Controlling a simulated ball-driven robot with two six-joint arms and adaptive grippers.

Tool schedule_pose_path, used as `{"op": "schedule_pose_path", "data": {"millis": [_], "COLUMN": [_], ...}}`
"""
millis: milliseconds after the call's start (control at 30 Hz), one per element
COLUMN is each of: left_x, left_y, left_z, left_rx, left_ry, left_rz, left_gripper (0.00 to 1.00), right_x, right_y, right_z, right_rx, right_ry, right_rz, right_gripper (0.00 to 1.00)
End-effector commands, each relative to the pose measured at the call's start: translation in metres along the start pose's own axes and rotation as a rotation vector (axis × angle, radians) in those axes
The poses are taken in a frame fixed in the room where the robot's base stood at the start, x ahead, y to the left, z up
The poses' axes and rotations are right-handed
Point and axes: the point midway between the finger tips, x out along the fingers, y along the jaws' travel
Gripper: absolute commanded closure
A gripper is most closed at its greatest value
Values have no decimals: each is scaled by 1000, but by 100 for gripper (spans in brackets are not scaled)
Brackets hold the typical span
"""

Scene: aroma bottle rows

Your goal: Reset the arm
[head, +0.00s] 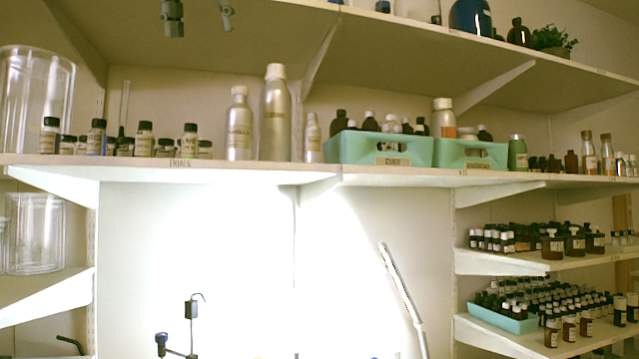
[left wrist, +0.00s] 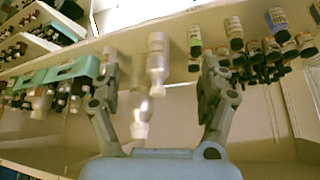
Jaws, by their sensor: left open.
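My left gripper (head: 200,26) shows at the top edge of the head view as two grey fingers hanging down, apart, in front of the upper shelf. The rest of that arm is out of the picture. In the left wrist view the gripper (left wrist: 160,72) is open, its fingers wide apart with nothing held. A silvery bottle (left wrist: 157,62) appears between the fingers, in an upside-down view of the shelf; contact is not visible. My right gripper is not in view.
The middle shelf (head: 240,170) holds small dark bottles, a tall silver bottle (head: 275,115) and teal bins (head: 380,150). Glass jars (head: 36,100) stand left; lower right shelves hold many bottles. A white rod-like object (head: 400,290) and a dark stand (head: 191,310) rise below. The lit wall between is mostly clear.

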Motion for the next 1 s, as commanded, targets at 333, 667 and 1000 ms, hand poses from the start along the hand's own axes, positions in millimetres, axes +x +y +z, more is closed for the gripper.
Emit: {"op": "schedule_pose_path", "data": {"millis": [333, 667, 1000], "left_x": [65, 180, 406], "left_y": [-3, -9, -20], "left_z": [14, 51, 176], "left_rx": [-6, -21, -56], "left_ry": [-89, -250, -559], "left_rz": [9, 25, 49], "left_gripper": [22, 22, 22], "right_x": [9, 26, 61], "right_y": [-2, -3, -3], "right_z": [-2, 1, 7], "right_rx": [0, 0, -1], "right_ry": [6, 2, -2], "right_rz": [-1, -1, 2], "right_gripper": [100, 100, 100]}}
